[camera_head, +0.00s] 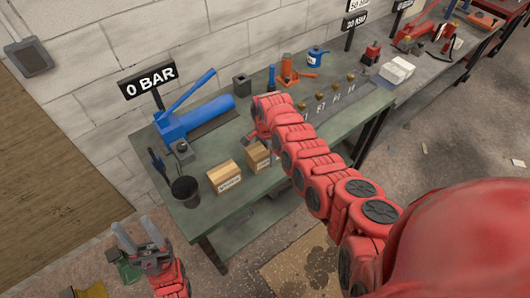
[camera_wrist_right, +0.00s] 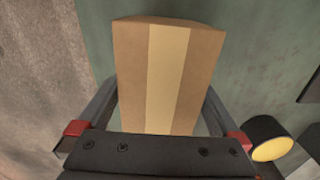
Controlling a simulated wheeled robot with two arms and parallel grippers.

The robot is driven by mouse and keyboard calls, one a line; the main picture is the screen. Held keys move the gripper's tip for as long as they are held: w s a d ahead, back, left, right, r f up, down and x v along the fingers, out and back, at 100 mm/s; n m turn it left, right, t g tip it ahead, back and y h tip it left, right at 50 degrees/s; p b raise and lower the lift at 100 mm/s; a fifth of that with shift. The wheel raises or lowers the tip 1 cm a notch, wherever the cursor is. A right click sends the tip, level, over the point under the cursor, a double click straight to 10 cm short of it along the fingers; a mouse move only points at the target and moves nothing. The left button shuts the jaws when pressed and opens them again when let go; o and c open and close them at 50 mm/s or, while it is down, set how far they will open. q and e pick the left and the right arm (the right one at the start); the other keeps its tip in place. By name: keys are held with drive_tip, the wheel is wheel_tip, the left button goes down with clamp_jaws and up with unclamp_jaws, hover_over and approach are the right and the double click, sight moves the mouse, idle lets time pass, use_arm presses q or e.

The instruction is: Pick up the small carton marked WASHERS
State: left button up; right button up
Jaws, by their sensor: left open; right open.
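Two small brown cartons stand on the green bench: a left carton (camera_head: 224,177) with a printed front label, and a right carton (camera_head: 259,158) partly behind my right arm. The lettering is too small to read surely, so I cannot tell which is marked WASHERS. My right gripper (camera_wrist_right: 160,102) is open, its fingers on either side of a carton (camera_wrist_right: 168,60) with a pale tape strip, seen from above. In the head view it appears at the right carton, mostly hidden by my wrist. Contact is not clear. My left gripper (camera_head: 137,236) is open and empty, off the bench's front left.
A blue pump (camera_head: 194,118) and the 0 BAR sign (camera_head: 150,81) are behind. Several small brass-topped pieces (camera_head: 335,84) stand to the right. The bench (camera_head: 213,217) has bare room in front of the cartons.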

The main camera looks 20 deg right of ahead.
clamp_jaws()
idle(0.5)
drive_tip(key=shift+r, duration=0.1)
